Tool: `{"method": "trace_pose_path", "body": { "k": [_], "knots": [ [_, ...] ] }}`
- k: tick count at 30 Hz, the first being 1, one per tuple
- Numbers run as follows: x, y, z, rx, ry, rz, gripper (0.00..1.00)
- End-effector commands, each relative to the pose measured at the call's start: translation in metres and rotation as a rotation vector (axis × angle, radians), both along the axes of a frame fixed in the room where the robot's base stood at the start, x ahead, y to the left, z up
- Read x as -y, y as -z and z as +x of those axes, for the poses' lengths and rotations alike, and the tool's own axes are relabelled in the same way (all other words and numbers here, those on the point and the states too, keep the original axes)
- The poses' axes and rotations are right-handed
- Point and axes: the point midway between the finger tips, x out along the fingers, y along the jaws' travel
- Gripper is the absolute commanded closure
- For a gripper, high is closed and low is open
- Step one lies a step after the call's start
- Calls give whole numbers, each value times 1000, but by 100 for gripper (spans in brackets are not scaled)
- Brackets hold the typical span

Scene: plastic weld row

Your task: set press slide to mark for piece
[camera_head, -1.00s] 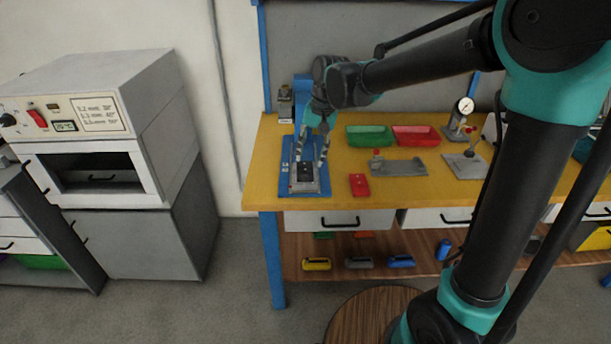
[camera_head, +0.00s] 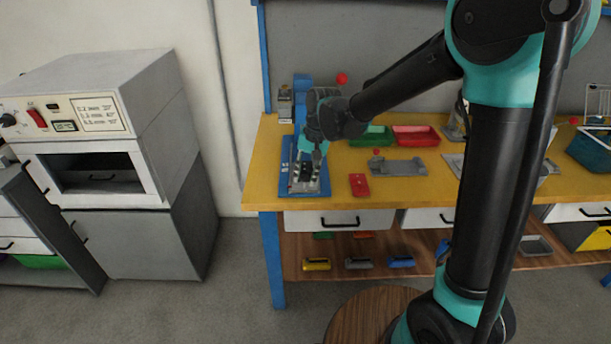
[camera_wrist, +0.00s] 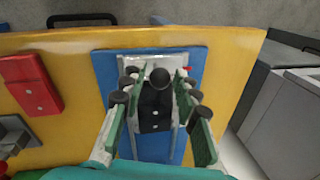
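The press has a blue base (camera_head: 284,180) and a blue upright (camera_head: 301,88) at the left end of the yellow bench. A red ball (camera_head: 342,79) shows beside the upright. On the base is a pale metal plate, which shows in the wrist view (camera_wrist: 150,63), with a black block (camera_wrist: 154,112) and a dark round knob (camera_wrist: 160,78). My gripper (camera_head: 310,168) is low over the base, pointing down. In the wrist view its green fingers (camera_wrist: 160,88) are apart on either side of the block and knob, with gaps showing. I cannot read any mark.
A red block (camera_head: 359,185) lies right of the base. A grey fixture (camera_head: 398,167), a green bin (camera_head: 372,136) and a red bin (camera_head: 416,136) are further right. An oven (camera_head: 100,130) stands left of the bench, with a floor gap between.

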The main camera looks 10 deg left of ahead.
Motion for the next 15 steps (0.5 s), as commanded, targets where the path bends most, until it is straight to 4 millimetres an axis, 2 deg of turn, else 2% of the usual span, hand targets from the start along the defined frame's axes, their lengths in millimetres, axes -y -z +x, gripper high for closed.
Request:
{"method": "trace_pose_path", "body": {
  "k": [1, 6, 15],
  "knots": [
    [0, 0, 0, 0, 0, 0, 79],
    [0, 0, 0, 0, 0, 0, 100],
    [0, 0, 0, 0, 0, 0, 100]
  ]
}}
